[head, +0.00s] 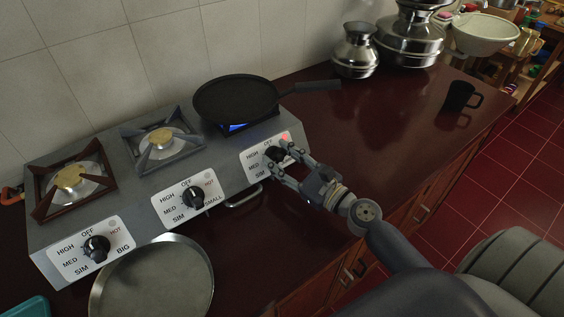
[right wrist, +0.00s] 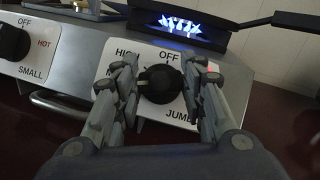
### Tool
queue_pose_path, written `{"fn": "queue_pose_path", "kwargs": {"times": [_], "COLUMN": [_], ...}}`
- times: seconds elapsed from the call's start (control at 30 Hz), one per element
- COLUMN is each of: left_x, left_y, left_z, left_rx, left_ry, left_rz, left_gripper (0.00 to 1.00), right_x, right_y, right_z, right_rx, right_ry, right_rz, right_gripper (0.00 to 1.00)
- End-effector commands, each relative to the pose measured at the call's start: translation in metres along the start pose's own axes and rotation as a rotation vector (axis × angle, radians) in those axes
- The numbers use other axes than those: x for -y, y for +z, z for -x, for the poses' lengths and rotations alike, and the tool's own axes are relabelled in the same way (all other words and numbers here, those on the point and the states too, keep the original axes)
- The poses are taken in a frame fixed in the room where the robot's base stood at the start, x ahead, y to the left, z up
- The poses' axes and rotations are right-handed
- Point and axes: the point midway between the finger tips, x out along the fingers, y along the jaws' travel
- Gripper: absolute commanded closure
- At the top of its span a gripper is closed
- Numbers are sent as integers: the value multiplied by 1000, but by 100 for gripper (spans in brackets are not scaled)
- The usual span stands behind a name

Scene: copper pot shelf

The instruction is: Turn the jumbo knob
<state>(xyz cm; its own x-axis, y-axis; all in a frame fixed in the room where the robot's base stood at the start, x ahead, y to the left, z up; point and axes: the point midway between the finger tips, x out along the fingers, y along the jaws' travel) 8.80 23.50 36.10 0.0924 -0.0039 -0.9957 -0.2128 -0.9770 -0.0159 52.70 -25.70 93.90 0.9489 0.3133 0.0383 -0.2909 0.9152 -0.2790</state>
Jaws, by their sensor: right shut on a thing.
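The jumbo knob (right wrist: 160,84) is black and round, on a white label plate at the right end of the stove front. In the head view the knob (head: 276,154) is partly covered by my right gripper (head: 277,161). In the right wrist view my right gripper (right wrist: 162,88) has one finger on each side of the knob and is shut on it. A blue flame (right wrist: 180,27) burns at the burner above this knob, and a red light shows on its plate. My left gripper is in neither view.
A black pan (head: 235,100) sits over the lit burner. The small knob (head: 193,196) and big knob (head: 97,248) are further left on the stove (head: 128,205). A round tray (head: 152,284) lies in front. A black mug (head: 461,97) and metal pots (head: 356,52) stand on the counter.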

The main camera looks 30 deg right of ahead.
Motion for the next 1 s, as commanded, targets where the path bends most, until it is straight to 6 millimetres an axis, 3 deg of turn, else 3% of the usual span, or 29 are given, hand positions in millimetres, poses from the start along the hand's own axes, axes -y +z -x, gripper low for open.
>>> {"fn": "queue_pose_path", "kwargs": {"times": [0.5,1.0], "left_x": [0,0], "left_y": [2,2], "left_z": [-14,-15], "left_rx": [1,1], "left_ry": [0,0], "left_rz": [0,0], "left_gripper": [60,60], "right_x": [1,1], "right_y": [0,0], "right_z": [0,0], "right_rx": [0,0], "right_ry": [183,215], "right_rz": [278,324], "right_gripper": [86,86]}}
